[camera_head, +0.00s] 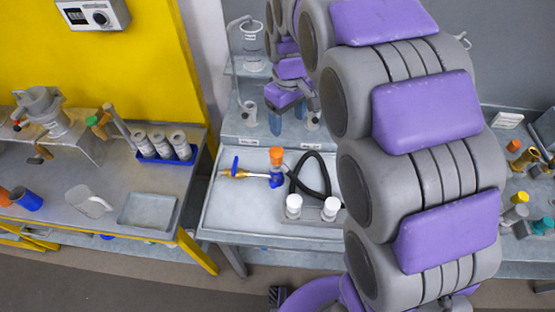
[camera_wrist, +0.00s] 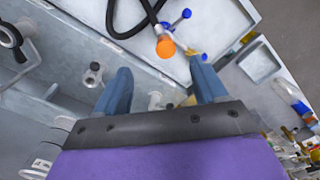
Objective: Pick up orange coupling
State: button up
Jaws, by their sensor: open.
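A brass fitting with a blue handle (camera_head: 236,171) joins the blue fitting on its left. A black hose (camera_head: 322,173) loops to the right, behind two white-capped parts (camera_head: 293,206). A shelf with glassware (camera_head: 248,70) stands behind. The bench front left (camera_head: 235,222) is clear.

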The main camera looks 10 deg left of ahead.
jog(key=w+a+f+n, duration=0.1)
jog(key=w+a, duration=0.1)
jog(key=a, duration=0.1)
jog(key=b, duration=0.2)
send_near(276, 151)
jog(key=f, duration=0.5)
jog(key=shift+s+d+f, duration=0.25)
jog(key=shift+a+f+b, duration=0.25)
jog(key=shift+f+b, duration=0.1)
jog(key=shift+f, duration=0.3)
jog(key=f, duration=0.2)
jog(key=f+b, duration=0.1)
jog(key=f, duration=0.2)
jog(key=shift+w+b, duration=0.2)
jog(key=shift+b, duration=0.1)
jog(key=c, duration=1.2)
jog(key=shift+c, duration=0.3)
notch_tip(276, 151, up, 10)
jog(key=shift+r+p, duration=0.1)
jog(key=shift+p, duration=1.05)
